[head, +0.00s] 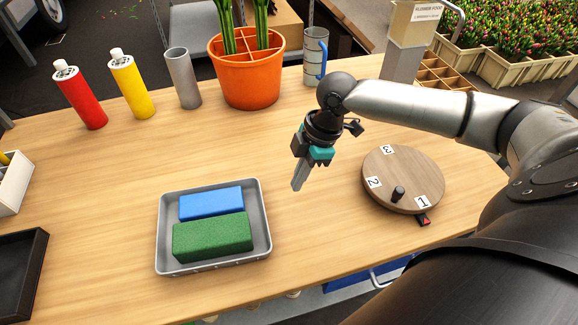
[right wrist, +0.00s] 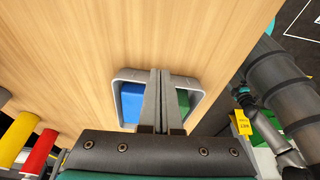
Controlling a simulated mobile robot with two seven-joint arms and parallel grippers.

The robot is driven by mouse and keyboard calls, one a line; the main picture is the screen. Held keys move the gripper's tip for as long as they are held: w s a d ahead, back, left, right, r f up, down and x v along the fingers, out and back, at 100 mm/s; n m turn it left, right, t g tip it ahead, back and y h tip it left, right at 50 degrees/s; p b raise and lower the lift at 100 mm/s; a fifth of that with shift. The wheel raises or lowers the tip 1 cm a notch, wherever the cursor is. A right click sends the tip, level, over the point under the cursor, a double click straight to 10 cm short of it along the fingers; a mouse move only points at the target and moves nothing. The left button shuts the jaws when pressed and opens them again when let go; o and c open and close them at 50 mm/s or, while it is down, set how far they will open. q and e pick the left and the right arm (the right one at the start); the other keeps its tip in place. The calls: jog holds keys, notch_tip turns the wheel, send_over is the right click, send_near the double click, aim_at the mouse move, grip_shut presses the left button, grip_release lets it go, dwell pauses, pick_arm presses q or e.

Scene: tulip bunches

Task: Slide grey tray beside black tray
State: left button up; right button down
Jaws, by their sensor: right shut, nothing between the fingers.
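The grey tray (head: 265,222) sits on the wooden table near its front edge, holding a blue block (head: 211,203) and a green block (head: 213,237). The black tray (head: 42,262) lies at the far left, partly cut off by the picture edge, with bare table between the two. My right gripper (head: 298,188) is shut and empty, pointing down to the right of the grey tray and apart from it in the head view. In the right wrist view its closed fingers (right wrist: 161,100) overlap the grey tray (right wrist: 130,100). My left gripper is not in view.
A red bottle (head: 82,98), a yellow bottle (head: 132,87), a grey cylinder (head: 183,78), an orange pot (head: 248,80) and a mug (head: 315,55) stand along the back. A numbered round wooden disc (head: 403,178) is on the right. A white box (head: 14,185) stands left.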

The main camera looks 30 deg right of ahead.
jog(key=b+x, duration=0.2)
jog(key=x, duration=0.6)
jog(key=shift+w+a+r, duration=0.1)
jog(key=shift+w+a, duration=0.1)
jog(key=shift+a, duration=0.4)
jog(key=shift+w+a+r, duration=0.15)
jog(key=shift+a, duration=0.5)
jog(key=shift+w+a, duration=0.15)
jog(key=shift+a, duration=0.5)
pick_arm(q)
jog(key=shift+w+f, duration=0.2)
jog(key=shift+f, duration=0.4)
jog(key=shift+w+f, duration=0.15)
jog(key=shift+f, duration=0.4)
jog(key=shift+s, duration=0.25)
